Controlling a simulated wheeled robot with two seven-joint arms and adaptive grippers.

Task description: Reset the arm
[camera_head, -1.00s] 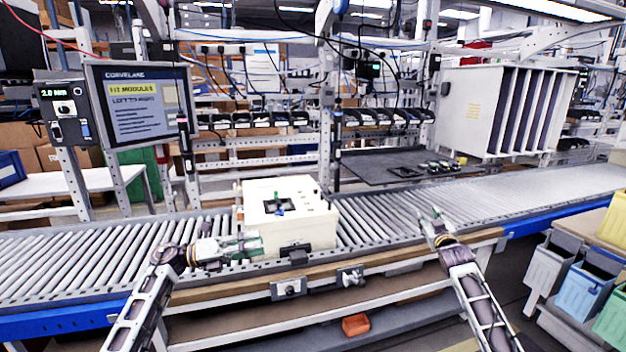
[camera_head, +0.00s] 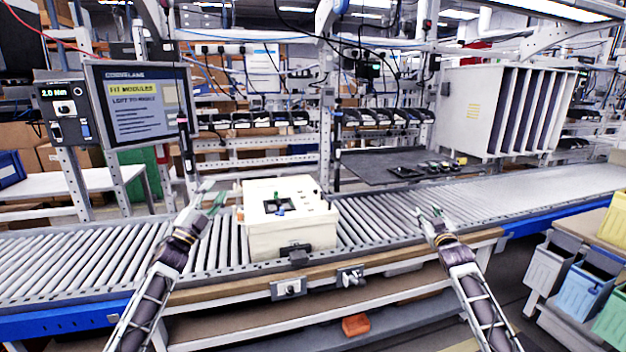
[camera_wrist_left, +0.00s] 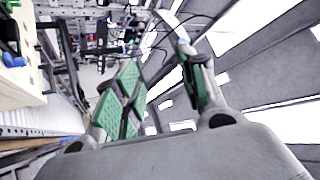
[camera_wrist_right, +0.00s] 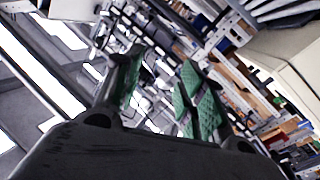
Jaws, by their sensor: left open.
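My left gripper (camera_head: 211,200) is raised over the conveyor, left of the cream box, pointing up and away, apart from the box. In the left wrist view its green-padded fingers (camera_wrist_left: 165,95) are spread with nothing between them. My right gripper (camera_head: 430,213) hangs over the conveyor to the right of the box, also pointing up. In the right wrist view its green-padded fingers (camera_wrist_right: 155,95) stand apart and empty. The cream box (camera_head: 318,226) sits on the rollers with a dark recess and small green and blue parts on top. Its edge also shows in the left wrist view (camera_wrist_left: 18,85).
The roller conveyor (camera_head: 130,250) runs across the scene. A screen (camera_head: 140,104) and a torque controller (camera_head: 64,108) stand at the left. A dark mat (camera_head: 370,168) with small parts lies behind the conveyor. Bins (camera_head: 585,285) stand at the right. Rollers either side of the box are clear.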

